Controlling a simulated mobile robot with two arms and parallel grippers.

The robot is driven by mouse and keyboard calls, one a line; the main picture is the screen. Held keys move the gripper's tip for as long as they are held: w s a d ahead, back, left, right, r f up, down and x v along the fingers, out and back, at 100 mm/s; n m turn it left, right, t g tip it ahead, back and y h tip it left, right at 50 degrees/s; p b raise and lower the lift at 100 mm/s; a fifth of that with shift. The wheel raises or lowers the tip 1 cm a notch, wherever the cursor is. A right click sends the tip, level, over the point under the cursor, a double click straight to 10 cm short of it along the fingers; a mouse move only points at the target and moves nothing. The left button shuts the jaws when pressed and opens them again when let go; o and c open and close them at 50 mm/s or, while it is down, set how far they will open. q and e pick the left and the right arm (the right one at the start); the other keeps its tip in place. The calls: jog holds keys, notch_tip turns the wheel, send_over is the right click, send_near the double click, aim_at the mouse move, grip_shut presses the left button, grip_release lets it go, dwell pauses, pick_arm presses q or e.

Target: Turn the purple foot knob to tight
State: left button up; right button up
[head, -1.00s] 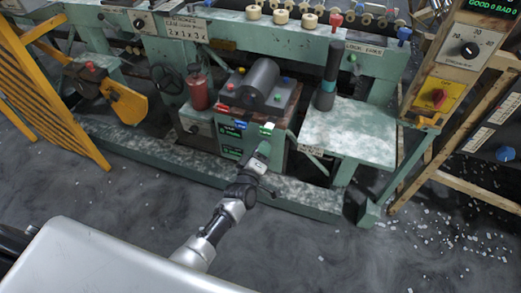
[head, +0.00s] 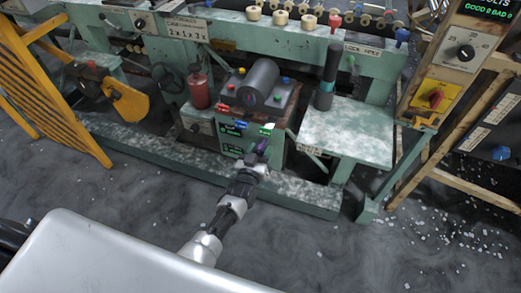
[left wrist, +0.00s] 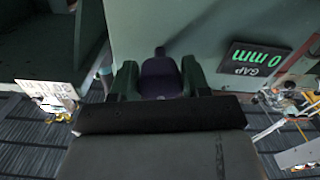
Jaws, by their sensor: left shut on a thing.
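The purple foot knob (left wrist: 161,77) sits between the two dark green fingers of my left gripper (left wrist: 160,84) in the left wrist view. The fingers are closed around its sides. In the head view a small patch of the purple knob (head: 262,146) shows at the tip of my left gripper (head: 258,157), low on the front of the green machine box (head: 231,148). The gripper hides the rest of the knob. A display (left wrist: 256,59) beside the knob reads "GAP 0 mm", upside down in the left wrist view. My right gripper is not in view.
A green bench frame (head: 180,165) runs along the floor under the machine. A pale-topped table (head: 350,130) stands to the right of the box. A red canister (head: 199,92) stands to its left. The grey floor in front is mostly clear.

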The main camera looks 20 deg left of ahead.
pick_arm(q)
jog(key=shift+f+m, duration=0.1)
jog(key=shift+m, duration=0.9)
jog(key=o, duration=0.9)
jog(key=s+p, duration=0.1)
jog(key=s, duration=1)
jog(key=shift+a+p, duration=0.15)
jog(key=shift+p, duration=0.25)
